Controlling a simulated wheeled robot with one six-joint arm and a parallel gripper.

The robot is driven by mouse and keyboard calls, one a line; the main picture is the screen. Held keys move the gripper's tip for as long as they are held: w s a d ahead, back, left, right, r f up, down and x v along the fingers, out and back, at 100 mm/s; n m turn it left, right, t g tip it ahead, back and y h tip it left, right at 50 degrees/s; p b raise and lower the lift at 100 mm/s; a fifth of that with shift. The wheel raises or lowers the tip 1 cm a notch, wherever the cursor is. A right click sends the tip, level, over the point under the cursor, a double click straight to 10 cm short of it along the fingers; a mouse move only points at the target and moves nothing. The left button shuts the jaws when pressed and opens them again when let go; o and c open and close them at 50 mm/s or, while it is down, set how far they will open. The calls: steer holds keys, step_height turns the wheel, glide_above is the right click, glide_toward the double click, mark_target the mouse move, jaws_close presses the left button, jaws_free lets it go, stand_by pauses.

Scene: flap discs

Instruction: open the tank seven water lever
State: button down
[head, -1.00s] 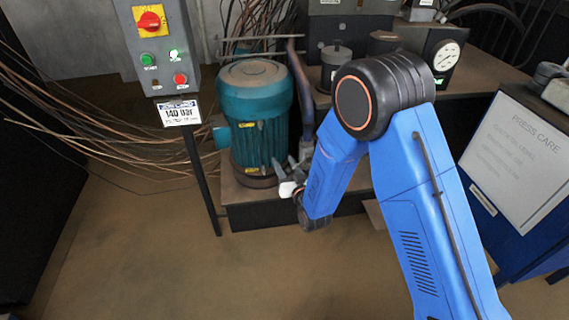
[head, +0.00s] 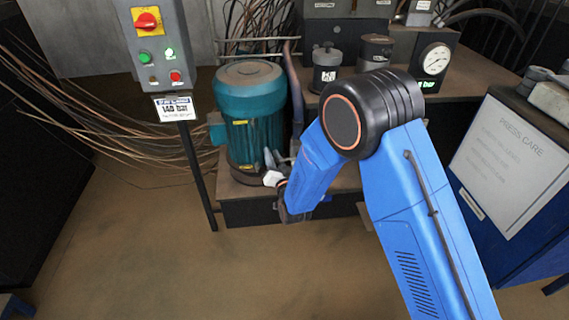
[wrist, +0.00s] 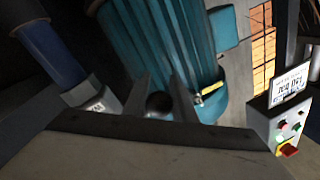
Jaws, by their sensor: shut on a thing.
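My gripper (head: 273,158) is low in front of the teal motor in the head view, small and partly hidden by my blue arm. In the wrist view its two grey fingers (wrist: 161,92) stand either side of a dark round knob (wrist: 158,103), and the gripper is shut on it. The knob's stem or lever is hidden, and no tank number can be read. The ribbed teal motor (head: 252,110) stands right behind the fingers; it also fills the top of the wrist view (wrist: 165,45).
A grey control box (head: 153,45) on a black post stands left of the motor. A bench with a dark canister (head: 326,72) and a round gauge (head: 437,58) is behind my arm. A blue cabinet with a "PRESS CARE" board (head: 515,160) is at right. The brown floor (head: 130,260) is clear in front.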

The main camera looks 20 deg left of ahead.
steer(key=w+d+r+m+t+h, duration=0.2)
steer(key=r+m, duration=0.7)
steer(key=m, duration=0.7)
steer(key=shift+d+r+t, duration=0.3)
steer(key=shift+d+t, duration=0.4)
steer(key=shift+d, duration=0.2)
steer(key=shift+w, duration=0.15)
steer(key=c, duration=1.5)
jaws_free()
steer(key=shift+o, duration=0.2)
steer(key=v, duration=1.7)
steer(key=shift+d+r, duration=0.1)
